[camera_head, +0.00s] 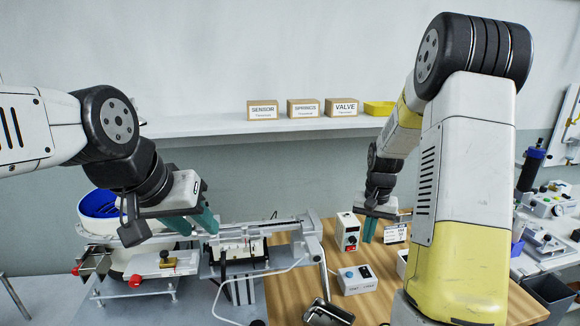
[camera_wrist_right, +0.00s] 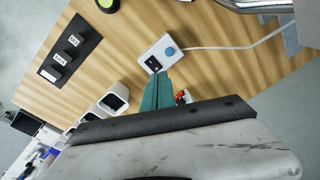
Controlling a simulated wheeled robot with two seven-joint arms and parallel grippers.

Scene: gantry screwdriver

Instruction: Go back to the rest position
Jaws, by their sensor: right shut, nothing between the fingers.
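My left gripper (camera_head: 198,226) has teal fingers that stand apart with nothing seen between them. It hangs in the air above the left end of the metal rail fixture (camera_head: 265,229). My right gripper (camera_head: 369,230) points down above the wooden table (camera_head: 385,265), to the right of a white box with a red button (camera_head: 347,231). In the right wrist view its teal fingers (camera_wrist_right: 158,92) are together and empty, with their tips near the white box with a blue button (camera_wrist_right: 160,54) in the picture.
The blue-button box also shows in the head view (camera_head: 357,280). A blue-rimmed bowl feeder (camera_head: 100,205) stands at the left. Labelled cartons (camera_head: 305,108) and a yellow bin (camera_head: 379,108) sit on the back shelf (camera_head: 215,124).

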